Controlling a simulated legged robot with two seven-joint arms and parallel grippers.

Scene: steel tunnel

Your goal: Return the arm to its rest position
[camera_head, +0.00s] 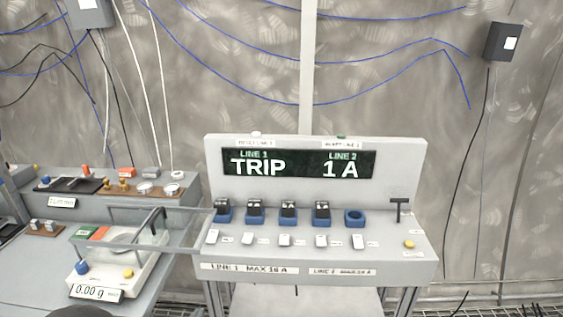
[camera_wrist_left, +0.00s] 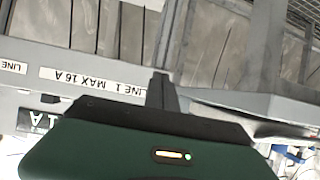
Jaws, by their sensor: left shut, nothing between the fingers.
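My left gripper (camera_wrist_left: 162,92) shows in the left wrist view as a dark green body with narrow black fingers. The fingers are shut with nothing between them. The control console's front edge, with its upside-down "LINE 1 MAX 16 A" label (camera_wrist_left: 95,82), shows behind them; I see no clear contact. In the head view only a dark rounded part, probably of my left arm, shows at the bottom left edge. My right gripper is not in view.
The grey console (camera_head: 320,270) reads "TRIP" and "1 A" on its display (camera_head: 297,164). Several black plugs sit in blue sockets; the rightmost blue socket (camera_head: 355,217) is empty. A scale (camera_head: 118,272) reading 0.00 g stands on the left bench. Cables hang on the wall.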

